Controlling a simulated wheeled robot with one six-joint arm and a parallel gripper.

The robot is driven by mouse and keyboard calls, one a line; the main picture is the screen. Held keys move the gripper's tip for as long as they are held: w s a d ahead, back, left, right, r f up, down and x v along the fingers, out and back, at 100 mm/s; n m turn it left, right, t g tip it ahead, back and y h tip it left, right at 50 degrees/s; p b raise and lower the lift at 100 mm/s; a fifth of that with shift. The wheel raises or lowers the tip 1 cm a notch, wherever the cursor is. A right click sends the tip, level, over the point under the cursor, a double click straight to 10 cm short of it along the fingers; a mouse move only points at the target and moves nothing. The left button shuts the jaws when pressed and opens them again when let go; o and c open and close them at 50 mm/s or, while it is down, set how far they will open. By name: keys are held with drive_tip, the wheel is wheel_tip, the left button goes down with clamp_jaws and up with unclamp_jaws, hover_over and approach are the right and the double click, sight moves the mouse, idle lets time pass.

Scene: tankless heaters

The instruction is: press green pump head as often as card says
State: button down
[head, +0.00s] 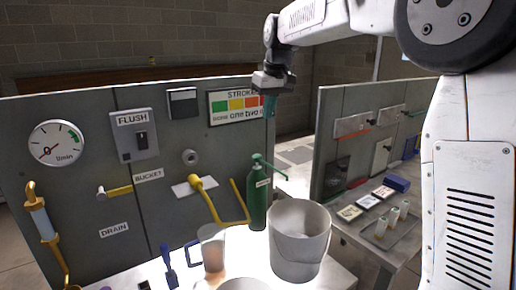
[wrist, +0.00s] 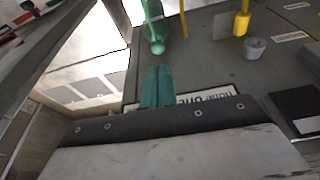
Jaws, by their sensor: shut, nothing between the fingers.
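The green pump bottle (head: 258,205) stands upright on the bench before the grey panel. Its green pump head (head: 257,158) has a spout slanting down to the right; green pump parts also show in the wrist view (wrist: 153,28). The STROKES card (head: 236,106) on the panel has green, yellow, orange and red patches over small words; "one" and "two" are partly readable, the rest unclear. In the wrist view the card (wrist: 215,95) is partly hidden. My gripper (head: 270,113) is shut and empty, pointing down above the pump head and clear of it; its teal fingers show in the wrist view (wrist: 158,70).
A grey bucket (head: 300,245) stands right of the bottle. A cup (head: 212,248) and a blue scoop (head: 169,268) are at the left. A yellow pipe (head: 207,196) juts from the panel beside the bottle. A second panel (head: 340,110) and bench are at right.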

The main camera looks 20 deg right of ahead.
drive_tip(key=w, duration=0.4)
drive_tip(key=shift+w+a+f, duration=0.15)
drive_tip(key=shift+f, duration=0.15)
approach(257, 156)
drive_tip(key=x, duration=0.5)
drive_tip(key=shift+w+a, duration=0.1)
drive_tip(key=shift+w, duration=0.3)
drive_tip(key=shift+f, duration=0.75)
drive_tip(key=shift+f, duration=1)
